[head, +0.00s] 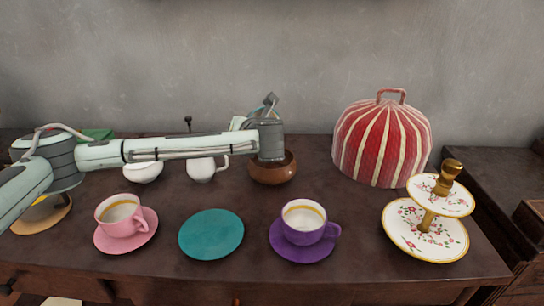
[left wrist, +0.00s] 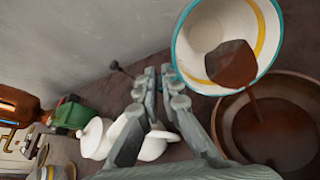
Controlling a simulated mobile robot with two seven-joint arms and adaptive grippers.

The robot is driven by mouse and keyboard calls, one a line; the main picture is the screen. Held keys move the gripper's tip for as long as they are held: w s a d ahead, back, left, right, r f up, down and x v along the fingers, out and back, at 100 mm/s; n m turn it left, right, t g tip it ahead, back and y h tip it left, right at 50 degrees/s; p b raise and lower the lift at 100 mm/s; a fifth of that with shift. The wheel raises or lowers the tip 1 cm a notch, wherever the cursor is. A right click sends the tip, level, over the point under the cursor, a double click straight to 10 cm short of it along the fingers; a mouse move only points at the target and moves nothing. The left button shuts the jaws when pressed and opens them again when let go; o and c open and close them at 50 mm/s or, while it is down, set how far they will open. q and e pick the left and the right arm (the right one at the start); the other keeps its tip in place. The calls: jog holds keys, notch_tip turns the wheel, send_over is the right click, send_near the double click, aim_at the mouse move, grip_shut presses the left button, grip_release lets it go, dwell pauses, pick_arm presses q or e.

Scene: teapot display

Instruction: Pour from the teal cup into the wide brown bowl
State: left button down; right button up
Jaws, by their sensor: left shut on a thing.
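The teal cup (left wrist: 218,42) shows in the left wrist view with its white inside, teal rim and yellow band. It is steeply tilted, and brown liquid (left wrist: 240,70) runs over its rim into the wide brown bowl (left wrist: 225,135). Liquid also lies in the bowl. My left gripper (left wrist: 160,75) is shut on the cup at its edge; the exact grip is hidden. My right gripper is not in view.
An empty teal saucer (head: 212,234) lies between a pink cup (head: 122,215) and a purple cup (head: 304,222). A white pitcher (head: 201,169) stands left of the bowl. A striped tea cosy (head: 382,140) and a tiered stand (head: 426,226) are at the right.

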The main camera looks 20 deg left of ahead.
pick_arm(q)
jog(key=shift+r, duration=0.15)
jog(key=shift+s+d+t+y, duration=0.25)
jog(key=shift+t+y, duration=0.15)
jog(key=shift+s+d+r+n, duration=0.15)
jog(key=shift+s+d+n, duration=0.1)
jog(key=shift+s+n, duration=0.05)
jog(key=shift+t, duration=0.3)
jog(key=shift+s+d+r+t+y, duration=0.3)
jog(key=shift+t+y, duration=0.1)
jog(key=shift+y, duration=0.2)
